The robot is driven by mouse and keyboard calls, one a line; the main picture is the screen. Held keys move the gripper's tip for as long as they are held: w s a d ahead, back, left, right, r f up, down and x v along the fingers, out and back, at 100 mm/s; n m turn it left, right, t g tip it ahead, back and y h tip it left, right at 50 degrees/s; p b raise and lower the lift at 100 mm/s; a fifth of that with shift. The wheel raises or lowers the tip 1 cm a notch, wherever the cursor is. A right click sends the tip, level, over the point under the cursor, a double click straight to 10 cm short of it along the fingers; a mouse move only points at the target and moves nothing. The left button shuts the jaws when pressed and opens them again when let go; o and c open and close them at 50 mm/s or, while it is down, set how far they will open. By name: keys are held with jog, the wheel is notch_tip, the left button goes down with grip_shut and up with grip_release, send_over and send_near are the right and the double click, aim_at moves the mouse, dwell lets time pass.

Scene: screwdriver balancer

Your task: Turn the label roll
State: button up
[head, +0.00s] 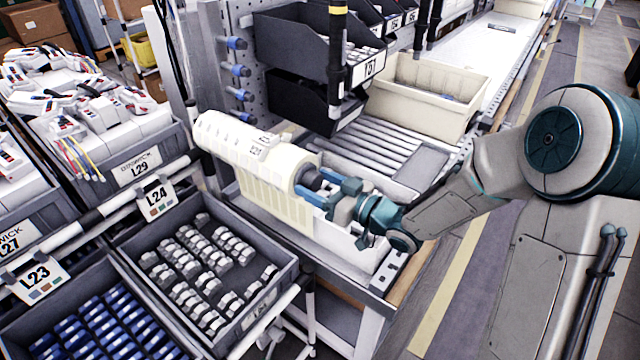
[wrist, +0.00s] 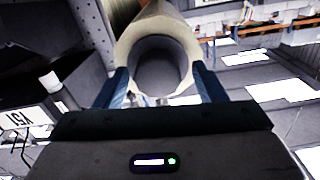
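The label roll (head: 235,145) is a long cream cylinder lying on its side, with a cream sheet (head: 275,195) hanging from it. Its near end shows a dark round core. In the wrist view the roll (wrist: 157,20) points away from me, with its ring-shaped end and hollow grey core facing the camera. My gripper (head: 322,187) is at this near end, with its blue fingers wide apart. In the wrist view the fingers of my gripper (wrist: 162,80) stand on either side of the end. Whether the fingertips touch it is not clear.
A white box (head: 365,255) stands below my gripper. A grey bin of metal parts (head: 285,255) is at the front left. Black bins (head: 300,25) and a beige bin (head: 460,85) stand behind the roll, near a roller track (head: 370,150). The floor at right is clear.

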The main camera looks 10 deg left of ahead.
jog(key=b+v, duration=0.1)
jog(key=v, duration=1.2)
jog(key=shift+d+b, duration=0.4)
jog(key=shift+s, duration=0.1)
